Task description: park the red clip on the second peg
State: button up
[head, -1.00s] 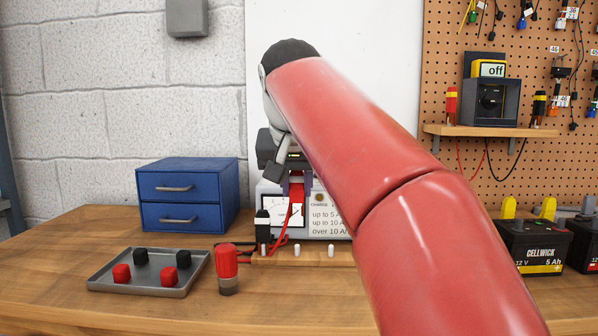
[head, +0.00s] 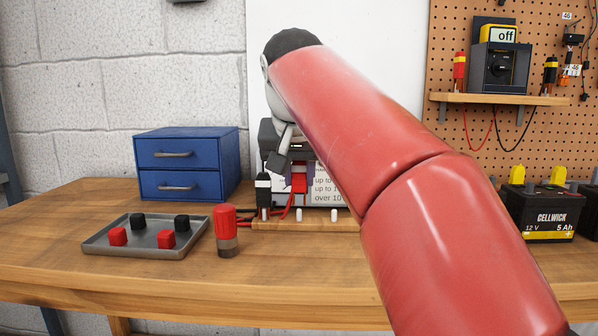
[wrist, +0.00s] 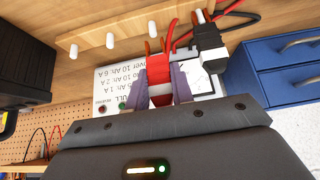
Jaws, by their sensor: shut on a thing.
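The red clip (wrist: 159,70) is held between the purple-grey fingers of my gripper (wrist: 160,92), with a red cable running from it. In the head view the clip (head: 299,183) hangs in my gripper (head: 299,172), in front of the charger, apparently above the middle peg (head: 299,215). White pegs stand in a row on a wooden rail (head: 285,226); another peg (head: 334,215) is to the right. The black clip (head: 263,189) is upright at the left peg (head: 264,214). I cannot tell whether the red clip touches a peg.
The charger (head: 328,190) stands right behind the rail. A metal tray (head: 117,247) with red and black caps and a red-topped cylinder (head: 225,230) are to the left. A blue drawer unit (head: 187,148) stands behind them. A battery (head: 537,213) is at right.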

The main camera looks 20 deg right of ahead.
jog(key=shift+s+f, duration=0.1)
jog(key=shift+f, duration=0.05)
jog(key=shift+f+b, duration=0.95)
jog(key=shift+f, duration=0.1)
jog(key=o, duration=0.8)
jog(key=shift+r, duration=0.2)
notch_tip(320, 180, up, 6)
jog(key=p, duration=0.6)
jog(key=shift+r+p, duration=0.2)
jog(key=shift+p, duration=0.2)
jog(key=shift+r+b, duration=0.2)
jog(key=shift+b, duration=0.3)
jog(key=shift+r, duration=0.7)
